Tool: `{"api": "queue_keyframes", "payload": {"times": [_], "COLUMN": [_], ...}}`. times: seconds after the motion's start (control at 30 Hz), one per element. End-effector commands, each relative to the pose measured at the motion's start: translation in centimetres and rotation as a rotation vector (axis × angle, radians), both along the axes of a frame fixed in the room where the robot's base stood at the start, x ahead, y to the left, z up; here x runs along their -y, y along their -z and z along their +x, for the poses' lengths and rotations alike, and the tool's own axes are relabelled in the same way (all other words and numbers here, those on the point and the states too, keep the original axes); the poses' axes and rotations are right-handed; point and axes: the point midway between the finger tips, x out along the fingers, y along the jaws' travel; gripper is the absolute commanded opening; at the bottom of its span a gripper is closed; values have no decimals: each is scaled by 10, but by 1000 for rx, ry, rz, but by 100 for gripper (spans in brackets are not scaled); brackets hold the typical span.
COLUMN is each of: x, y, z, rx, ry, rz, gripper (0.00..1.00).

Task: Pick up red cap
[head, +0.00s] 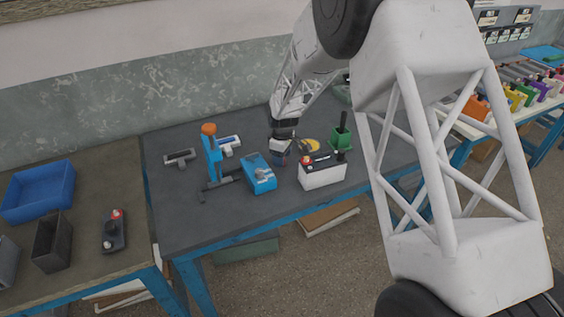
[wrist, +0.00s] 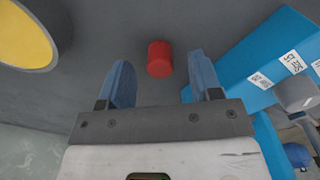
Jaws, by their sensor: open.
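The red cap (wrist: 160,59) is a small red cylinder on the dark grey tabletop in the wrist view. It lies ahead of my gripper (wrist: 160,63), between the lines of its two blue fingers, with clear space on both sides. The fingers are apart and hold nothing. In the head view my gripper (head: 281,157) is low over the table, between the blue box and the white battery. I cannot make out the loose red cap in the head view; my gripper may hide it.
The blue box (head: 258,174) is close by, and shows at right in the wrist view (wrist: 245,75). The white battery (head: 322,176) with dark top and red terminal stands opposite. A yellow round thing (wrist: 25,35) is at upper left. A blue stand (head: 213,160) and green holder (head: 340,138) are nearby.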

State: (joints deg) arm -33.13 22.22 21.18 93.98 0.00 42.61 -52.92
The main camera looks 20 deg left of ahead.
Motion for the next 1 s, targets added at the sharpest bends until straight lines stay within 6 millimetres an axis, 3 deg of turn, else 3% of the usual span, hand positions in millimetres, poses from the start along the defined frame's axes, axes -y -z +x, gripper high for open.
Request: {"api": "queue_keyframes", "payload": {"times": [0.2, 0.77, 1.0], "x": [0, 0, 0], "y": [16, 16, 16], "z": [0, 0, 0], "rx": [0, 0, 0], "ry": [0, 0, 0], "rz": [0, 0, 0], "gripper": [58, 58, 22]}}
